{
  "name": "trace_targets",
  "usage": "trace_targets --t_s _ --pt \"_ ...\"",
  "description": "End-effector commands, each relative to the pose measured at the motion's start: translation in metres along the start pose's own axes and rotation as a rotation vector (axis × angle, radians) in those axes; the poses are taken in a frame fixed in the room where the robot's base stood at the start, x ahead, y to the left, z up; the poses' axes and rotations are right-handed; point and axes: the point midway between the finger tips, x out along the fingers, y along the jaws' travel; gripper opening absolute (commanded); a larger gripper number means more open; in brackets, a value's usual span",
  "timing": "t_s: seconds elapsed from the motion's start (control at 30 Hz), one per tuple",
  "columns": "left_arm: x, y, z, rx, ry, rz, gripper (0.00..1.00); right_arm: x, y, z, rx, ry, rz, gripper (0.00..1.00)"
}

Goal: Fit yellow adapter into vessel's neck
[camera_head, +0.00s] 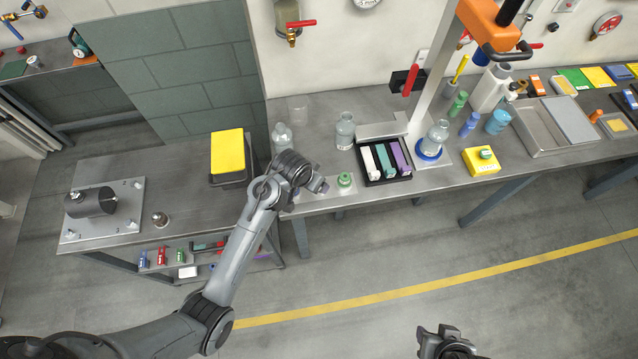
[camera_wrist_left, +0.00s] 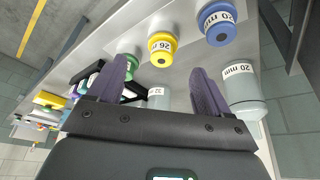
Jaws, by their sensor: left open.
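The yellow adapter (camera_wrist_left: 160,48), marked 26, stands on the bench in the left wrist view, apart from my fingers and seen between and beyond their tips. In the head view I cannot make it out; my left arm covers that part of the bench. My left gripper (camera_wrist_left: 160,72) is open and empty; in the head view it is over the bench's front edge (camera_head: 320,186). A clear vessel marked 20 mm (camera_wrist_left: 243,92) and one marked 32 (camera_wrist_left: 156,98) show in the wrist view. Clear vessels (camera_head: 282,138) (camera_head: 345,131) stand behind my left gripper. My right gripper (camera_head: 447,347) is low in the head view, its fingers unclear.
A blue adapter (camera_wrist_left: 221,24) marked 20 mm stands next to the yellow one. A green adapter (camera_head: 345,180) is right of my left gripper. A black tray (camera_head: 374,178) of coloured blocks and a vessel (camera_head: 438,136) on a blue ring stand further right.

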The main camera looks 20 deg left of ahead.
Motion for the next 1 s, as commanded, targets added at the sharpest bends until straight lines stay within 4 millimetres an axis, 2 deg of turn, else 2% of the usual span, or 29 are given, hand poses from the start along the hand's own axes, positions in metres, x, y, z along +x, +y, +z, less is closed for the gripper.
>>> trace_targets --t_s 0.23,0.57,0.8,1.0 --pt "0.033 -0.001 -0.001 0.002 0.000 -0.002 0.79 0.001 0.001 -0.004 0.000 0.012 0.002 0.43" --pt "0.052 -0.002 -0.002 0.001 0.000 -0.002 0.79 0.001 0.001 -0.005 0.000 0.013 0.002 0.43" --pt "0.081 -0.003 -0.006 0.001 0.001 -0.002 0.79 0.002 0.001 -0.005 0.000 0.014 0.002 0.43" --pt "0.095 -0.003 -0.005 0.001 0.001 -0.003 0.79 0.003 0.001 -0.004 0.000 0.014 0.002 0.43"
